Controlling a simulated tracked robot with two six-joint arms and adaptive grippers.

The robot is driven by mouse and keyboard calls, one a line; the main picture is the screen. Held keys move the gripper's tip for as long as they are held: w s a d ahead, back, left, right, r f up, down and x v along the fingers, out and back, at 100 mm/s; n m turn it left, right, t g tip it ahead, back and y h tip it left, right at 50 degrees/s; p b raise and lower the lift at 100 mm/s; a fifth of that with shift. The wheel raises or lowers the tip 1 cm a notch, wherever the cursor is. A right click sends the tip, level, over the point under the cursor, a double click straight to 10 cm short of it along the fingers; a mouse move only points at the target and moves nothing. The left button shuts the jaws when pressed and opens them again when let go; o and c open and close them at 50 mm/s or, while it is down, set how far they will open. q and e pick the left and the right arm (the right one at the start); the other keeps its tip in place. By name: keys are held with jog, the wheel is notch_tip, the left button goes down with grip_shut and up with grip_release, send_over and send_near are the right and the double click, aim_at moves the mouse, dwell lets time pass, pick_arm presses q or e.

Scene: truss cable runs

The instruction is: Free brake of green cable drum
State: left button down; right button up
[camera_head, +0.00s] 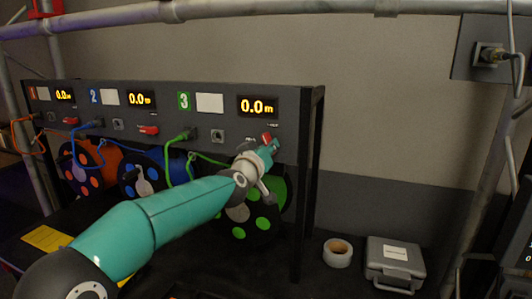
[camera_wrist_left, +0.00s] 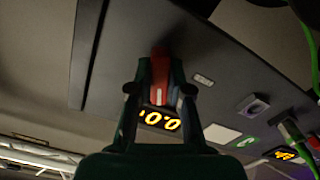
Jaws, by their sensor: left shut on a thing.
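The green cable drum (camera_head: 264,222) hangs under the panel section marked 3 and is partly covered by my left arm. Its red brake lever (camera_head: 266,136) sits on the panel below the right-hand 0.0 m display (camera_head: 258,106). My left gripper (camera_head: 272,146) is at this lever and shut on it. In the left wrist view the red lever (camera_wrist_left: 160,72) stands between the two fingers of the gripper (camera_wrist_left: 160,92). My right gripper is in neither view.
Drums with orange (camera_head: 106,160) and blue (camera_head: 172,170) cable hang to the left, each with a red lever above. A green cable (camera_head: 170,160) loops from its plug. A tape roll (camera_head: 338,252) and grey case (camera_head: 395,262) lie at right. A wall socket (camera_head: 488,54) is upper right.

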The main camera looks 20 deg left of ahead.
pick_arm(q)
jog(key=shift+f+n+b, duration=0.2)
jog(key=shift+n+b, duration=1.45)
jog(key=shift+n, duration=4.75)
jog(key=shift+f, duration=0.1)
jog(key=c, duration=1.1)
grip_release()
jog(key=shift+a, duration=0.15)
jog(key=shift+r, duration=0.25)
jog(key=s, duration=1.2)
jog(key=shift+a+f, duration=0.1)
jog(key=shift+f, duration=0.05)
